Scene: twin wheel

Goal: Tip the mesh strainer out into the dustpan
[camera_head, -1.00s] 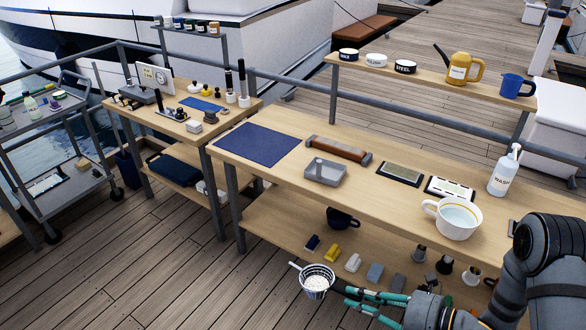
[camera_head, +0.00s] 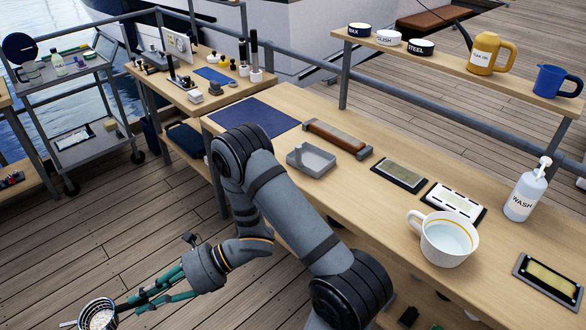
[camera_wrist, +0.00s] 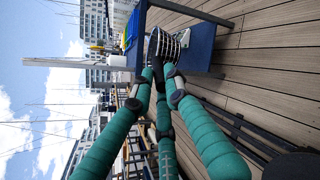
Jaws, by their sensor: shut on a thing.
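The mesh strainer (camera_head: 98,316) is at the bottom left of the head view, partly cut off by the frame edge. It looks upright and holds white contents. My gripper (camera_head: 122,306) is shut on its near side, out over the deck and clear of the bench. In the wrist view the strainer's dark gridded basket (camera_wrist: 171,44) sits at the fingertips of my gripper (camera_wrist: 160,70). A shallow grey pan (camera_head: 318,160) on the bench looks like the dustpan, but I cannot be sure. It appears empty.
The long bench (camera_head: 345,195) carries a blue mat (camera_head: 255,117), sharpening stones, a white water cup (camera_head: 446,247) and a wash bottle (camera_head: 524,190). A grey cart (camera_head: 88,138) stands at the far left. The deck left of my arm is open.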

